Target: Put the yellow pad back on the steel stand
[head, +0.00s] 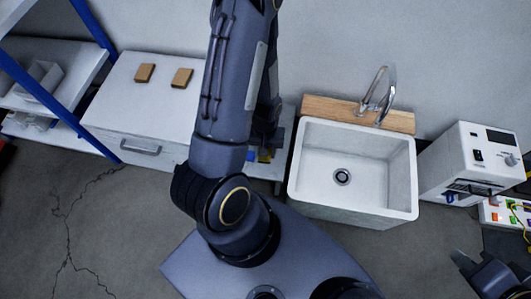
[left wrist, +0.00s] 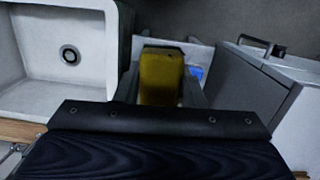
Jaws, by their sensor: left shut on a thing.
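The yellow pad (left wrist: 161,76) is between the fingers of my left gripper (left wrist: 160,92) in the left wrist view, and the gripper is shut on it. In the head view a bit of the yellow pad (head: 265,156) shows beside my arm, which hides most of the left gripper. A pale grey surface, perhaps the steel stand (left wrist: 203,53), lies beneath the pad, between sink and cabinet. I cannot tell whether the pad touches it. My right gripper (head: 464,262) is at the lower right edge of the head view, dark and partly cut off; its opening is unclear.
A white sink (head: 400,190) with a tap stands right of my arm. A white drawer cabinet (head: 115,105) with two brown blocks (head: 181,77) is on the left. A small blue item (left wrist: 196,71) lies beside the pad. A white machine (head: 455,160) stands at the right.

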